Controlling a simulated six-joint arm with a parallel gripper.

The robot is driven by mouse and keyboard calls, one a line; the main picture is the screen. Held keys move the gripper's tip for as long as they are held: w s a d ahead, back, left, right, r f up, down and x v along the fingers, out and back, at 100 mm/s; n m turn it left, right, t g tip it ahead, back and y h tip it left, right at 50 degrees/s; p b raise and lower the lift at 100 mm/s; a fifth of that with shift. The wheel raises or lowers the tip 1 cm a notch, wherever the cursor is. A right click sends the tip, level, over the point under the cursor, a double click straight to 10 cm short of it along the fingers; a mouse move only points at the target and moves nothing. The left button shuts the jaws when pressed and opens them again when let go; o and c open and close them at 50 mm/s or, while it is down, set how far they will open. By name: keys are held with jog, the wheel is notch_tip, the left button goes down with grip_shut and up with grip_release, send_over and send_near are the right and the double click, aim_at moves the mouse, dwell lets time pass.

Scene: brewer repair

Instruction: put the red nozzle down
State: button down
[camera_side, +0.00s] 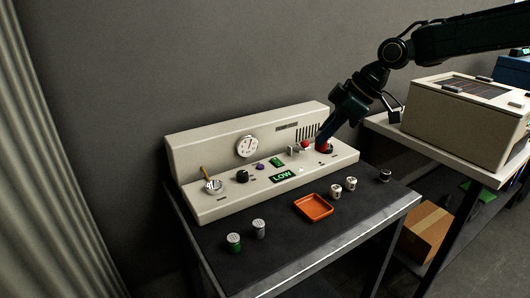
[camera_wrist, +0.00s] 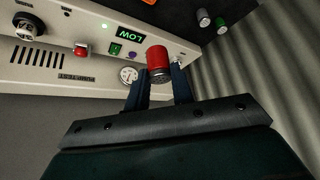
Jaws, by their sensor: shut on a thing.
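The red nozzle (camera_wrist: 158,62) is a short red cylinder with a grey end, seen between my fingertips in the wrist view. My gripper (camera_wrist: 160,85) is shut on it. In the side view my gripper (camera_side: 325,135) reaches down at the right end of the cream brewer panel (camera_side: 230,202). A little red of the nozzle (camera_side: 322,147) shows at its tips there, close to a dark round fitting. Whether the nozzle touches the panel or that fitting cannot be told.
An orange tray (camera_side: 314,206) lies on the dark bench before the panel. Two white cups (camera_side: 343,187) and a dark one (camera_side: 385,175) stand right of it. Green (camera_side: 234,242) and grey (camera_side: 258,229) canisters stand front left. A red knob (camera_side: 305,144) is beside my gripper.

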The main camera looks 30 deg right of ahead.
notch_tip(320, 180, down, 18)
jog(key=shift+r, duration=0.15)
dwell(0.7)
jog(key=c, duration=1.2)
grip_release()
jog(key=v, duration=1.2)
jog(key=shift+r, duration=0.1)
